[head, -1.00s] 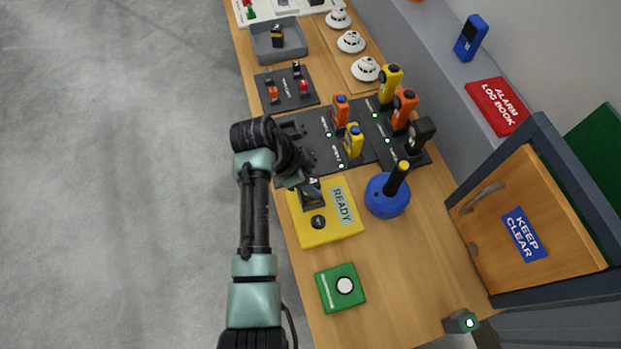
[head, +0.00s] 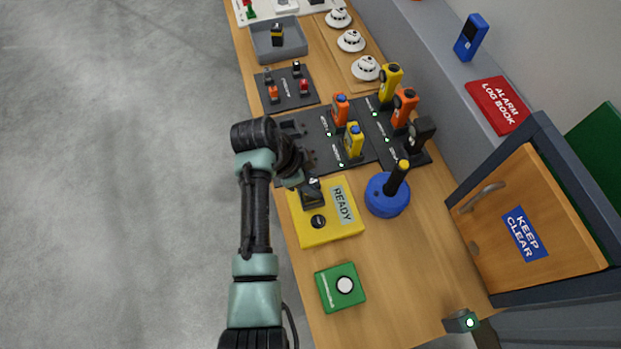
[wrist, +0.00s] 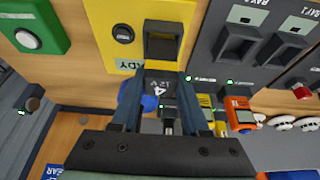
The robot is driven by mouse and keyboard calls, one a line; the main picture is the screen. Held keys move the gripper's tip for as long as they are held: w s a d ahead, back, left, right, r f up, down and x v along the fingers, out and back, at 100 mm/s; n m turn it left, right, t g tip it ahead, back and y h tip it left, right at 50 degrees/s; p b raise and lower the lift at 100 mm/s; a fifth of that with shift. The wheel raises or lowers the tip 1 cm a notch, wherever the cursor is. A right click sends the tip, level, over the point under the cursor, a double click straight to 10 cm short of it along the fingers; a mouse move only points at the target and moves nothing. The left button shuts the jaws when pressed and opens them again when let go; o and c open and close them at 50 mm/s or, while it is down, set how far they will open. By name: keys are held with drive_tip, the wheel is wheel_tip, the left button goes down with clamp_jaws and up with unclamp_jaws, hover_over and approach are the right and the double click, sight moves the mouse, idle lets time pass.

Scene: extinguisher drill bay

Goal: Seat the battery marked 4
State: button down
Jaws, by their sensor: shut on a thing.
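The battery (wrist: 160,87) is a dark grey block with pale markings that look like an upside-down 4. My gripper (wrist: 158,118) is shut on it, with a finger on each side, in the wrist view. The yellow box (head: 342,223) carries a READY label, a round black knob and a black holder (wrist: 163,42). In the head view my gripper (head: 307,183) is over this box, close to the holder. The battery's end is near the holder in the wrist view; I cannot tell whether they touch. My fingers partly hide the battery.
A dark dock (head: 315,142) with empty bays lies beside the yellow box. Orange and yellow devices stand further right on it. The front right of the bench is clear.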

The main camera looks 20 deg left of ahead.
drive_tip(key=shift+f+b, duration=1)
drive_tip(key=shift+f, duration=0.35)
idle(0.5)
unclamp_jaws()
idle(0.4)
drive_tip(key=shift+r, duration=0.15)
drive_tip(key=shift+r+p, duration=3.15)
drive_tip(key=shift+r, duration=0.2)
